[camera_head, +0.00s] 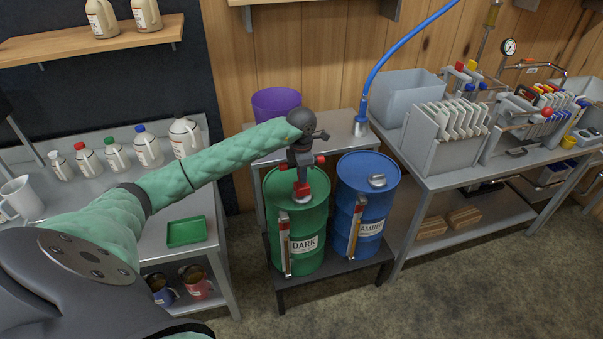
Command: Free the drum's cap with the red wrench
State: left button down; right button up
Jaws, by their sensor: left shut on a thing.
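The green drum (283,203), labelled DARK, stands on a low dark stand in the middle of the view. My left gripper (302,163) is above its top and shut on the red wrench (303,188). Red ends of the wrench stick out on both sides of the gripper, and its red lower part points down to the drum's lid. A small pale piece shows under the wrench, where the cap appears to be; the wrench mostly covers it, and I cannot tell whether the two are engaged. My right gripper is out of view.
A blue drum (371,214), labelled AMBER, with a grey cap (377,181) on top, stands close on the right. A purple bucket (276,105) and a blue hose (385,53) are behind. A green tray (186,231) lies on the left bench.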

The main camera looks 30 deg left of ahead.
pick_arm(q)
jog(key=shift+f+b, duration=0.55)
jog(key=shift+f, duration=0.05)
jog(key=n, duration=0.5)
jog(key=shift+n, duration=0.4)
dwell(0.3)
jog(key=n, duration=0.5)
jog(key=shift+n+p, duration=0.3)
jog(key=shift+p, duration=0.1)
jog(key=n+p, duration=0.1)
jog(key=n, duration=0.4)
jog(key=shift+n, duration=0.4)
